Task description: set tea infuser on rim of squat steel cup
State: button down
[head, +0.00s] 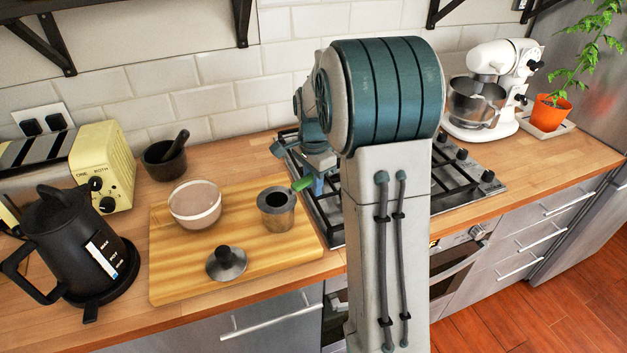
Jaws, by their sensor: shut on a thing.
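The squat steel cup (277,212) stands upright on the right part of the wooden board, its dark opening facing up. My gripper (310,184) is just right of the cup, near rim height, and partly hidden behind my arm. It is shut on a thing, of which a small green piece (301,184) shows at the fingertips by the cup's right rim. This looks like part of the tea infuser; the rest of it cannot be made out. I cannot tell whether it touches the rim.
A black kettle (75,245), a yellow toaster (95,170) and a mortar with pestle (165,160) stand left. The gas hob (460,180) lies right, partly behind my arm.

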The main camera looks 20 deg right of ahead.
jog(key=shift+f, duration=0.4)
jog(key=c, duration=1.1)
grip_release()
jog(key=shift+c, duration=0.2)
notch_tip(320, 180, up, 14)
jog(key=s+a+f+n+t, duration=0.1)
jog(key=s+a+f+n, duration=0.1)
jog(key=s+n, duration=0.3)
jog(key=s+a+f+n+t, duration=0.1)
jog(key=s+a+f+n, duration=0.2)
jog(key=s, duration=0.7)
jog(key=s+a+f+n+t, duration=0.1)
jog(key=s+a+f+n, duration=0.1)
jog(key=s+n, duration=0.5)
jog(key=shift+s+a+f+b, duration=0.15)
jog(key=shift+s+a+b, duration=0.25)
jog(key=shift+s, duration=0.25)
